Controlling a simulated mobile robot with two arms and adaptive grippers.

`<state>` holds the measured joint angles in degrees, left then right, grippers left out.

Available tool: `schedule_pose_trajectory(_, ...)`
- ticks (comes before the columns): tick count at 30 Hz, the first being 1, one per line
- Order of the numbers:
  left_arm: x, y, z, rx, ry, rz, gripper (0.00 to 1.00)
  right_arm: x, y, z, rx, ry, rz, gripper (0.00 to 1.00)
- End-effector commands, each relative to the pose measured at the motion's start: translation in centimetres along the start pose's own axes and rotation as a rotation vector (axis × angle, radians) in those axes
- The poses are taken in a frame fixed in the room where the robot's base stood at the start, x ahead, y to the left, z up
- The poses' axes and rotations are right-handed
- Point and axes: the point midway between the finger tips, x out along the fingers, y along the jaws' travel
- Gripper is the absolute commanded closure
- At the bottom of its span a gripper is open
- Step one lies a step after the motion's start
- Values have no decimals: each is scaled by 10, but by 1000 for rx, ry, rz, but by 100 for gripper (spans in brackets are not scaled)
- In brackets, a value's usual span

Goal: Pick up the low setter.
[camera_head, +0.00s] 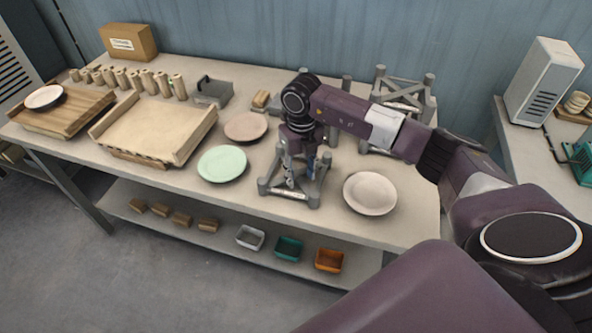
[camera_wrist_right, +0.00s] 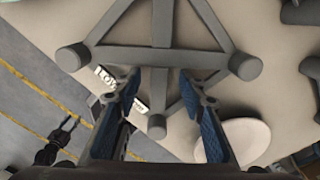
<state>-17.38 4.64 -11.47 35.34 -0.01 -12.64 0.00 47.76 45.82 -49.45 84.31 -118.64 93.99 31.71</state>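The low setter is a small grey frame (camera_head: 272,187) with round corner posts and crossing bars, on the table front between the green plate and the cream plate. A white label shows in the right wrist view beside its bars (camera_wrist_right: 150,55). My right gripper (camera_head: 301,178) points down over the setter. In the right wrist view its blue-padded fingers (camera_wrist_right: 160,108) are apart, with grey setter bars and a post visible between them. I cannot tell whether they touch it. My left gripper is not seen.
A pale green plate (camera_head: 222,163) lies left of the setter, a brownish plate (camera_head: 246,126) behind that, and a cream plate (camera_head: 370,193) to the right. A taller grey frame (camera_head: 428,103) stands behind. Wooden boards (camera_head: 152,125) and several small cylinders fill the left.

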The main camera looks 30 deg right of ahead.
Motion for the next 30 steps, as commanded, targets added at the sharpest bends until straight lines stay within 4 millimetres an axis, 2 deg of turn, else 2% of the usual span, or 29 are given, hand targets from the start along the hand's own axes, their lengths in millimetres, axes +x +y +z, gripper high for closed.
schedule_pose_trajectory(4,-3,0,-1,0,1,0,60,11,0,0,0,0,0,62)
schedule_pose_trajectory(10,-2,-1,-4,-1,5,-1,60,12,0,0,0,-1,1,62)
schedule_pose_trajectory(21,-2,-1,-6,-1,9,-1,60,11,0,0,0,-1,1,100)
schedule_pose_trajectory(30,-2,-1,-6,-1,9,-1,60,10,0,1,0,-4,2,100)
